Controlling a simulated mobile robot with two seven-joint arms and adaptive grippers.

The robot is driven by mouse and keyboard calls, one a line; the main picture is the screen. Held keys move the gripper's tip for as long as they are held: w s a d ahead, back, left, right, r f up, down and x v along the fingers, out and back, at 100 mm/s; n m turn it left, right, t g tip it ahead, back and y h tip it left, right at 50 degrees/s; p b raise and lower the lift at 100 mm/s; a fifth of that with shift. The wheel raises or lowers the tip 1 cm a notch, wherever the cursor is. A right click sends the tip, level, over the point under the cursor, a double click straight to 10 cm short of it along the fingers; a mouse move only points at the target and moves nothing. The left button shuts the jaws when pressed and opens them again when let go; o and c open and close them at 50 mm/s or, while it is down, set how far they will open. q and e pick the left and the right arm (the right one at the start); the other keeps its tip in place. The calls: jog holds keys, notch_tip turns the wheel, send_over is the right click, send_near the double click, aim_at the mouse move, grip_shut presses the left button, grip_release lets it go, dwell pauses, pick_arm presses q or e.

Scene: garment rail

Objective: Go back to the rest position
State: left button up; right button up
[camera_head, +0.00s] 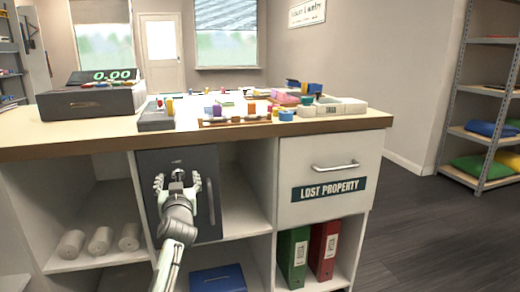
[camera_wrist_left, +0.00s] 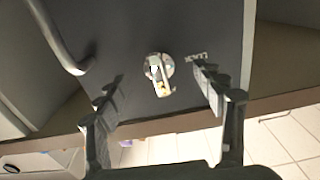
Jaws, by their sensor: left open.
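My left gripper (camera_head: 178,182) is open in front of the dark grey cabinet door (camera_head: 206,165) under the counter. In the left wrist view its two fingers (camera_wrist_left: 162,100) stand apart, either side of a round metal lock with a brass-coloured key or tab (camera_wrist_left: 159,75) on the door. I see no contact between the fingers and the lock, and nothing is held. The door has a bar handle (camera_head: 211,202), which also shows in the left wrist view (camera_wrist_left: 62,42). The door looks closed. My right gripper is not in view.
The wooden counter (camera_head: 60,143) carries a cash register (camera_head: 92,98) and many small items. A "Lost property" drawer (camera_head: 330,178) is right of the door. Open shelves hold white rolls (camera_head: 100,240), a blue box (camera_head: 217,278) and binders (camera_head: 293,256). Floor at the right is clear.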

pick_arm(q)
jog(key=s+a+f+m+g+h+p, duration=0.1)
jog(key=s+a+f+g, duration=0.25)
jog(key=s+f, duration=0.8)
jog(key=s+a+f+g+p, duration=0.15)
jog(key=s+f+g, duration=0.25)
jog(key=s+f, duration=0.75)
jog(key=s+f+m+g+h, duration=0.1)
jog(key=s+f+g, duration=0.1)
jog(key=s+f, duration=0.2)
jog(key=s+f+m+g, duration=0.1)
jog(key=s+f, duration=0.3)
jog(key=s, duration=0.7)
jog(key=s+f+m+g+h, duration=0.1)
jog(key=s+f+g, duration=0.3)
jog(key=s, duration=0.4)
jog(key=shift+d+f+h+p, duration=0.3)
jog(key=shift+d+f+p, duration=0.1)
jog(key=shift+p, duration=0.05)
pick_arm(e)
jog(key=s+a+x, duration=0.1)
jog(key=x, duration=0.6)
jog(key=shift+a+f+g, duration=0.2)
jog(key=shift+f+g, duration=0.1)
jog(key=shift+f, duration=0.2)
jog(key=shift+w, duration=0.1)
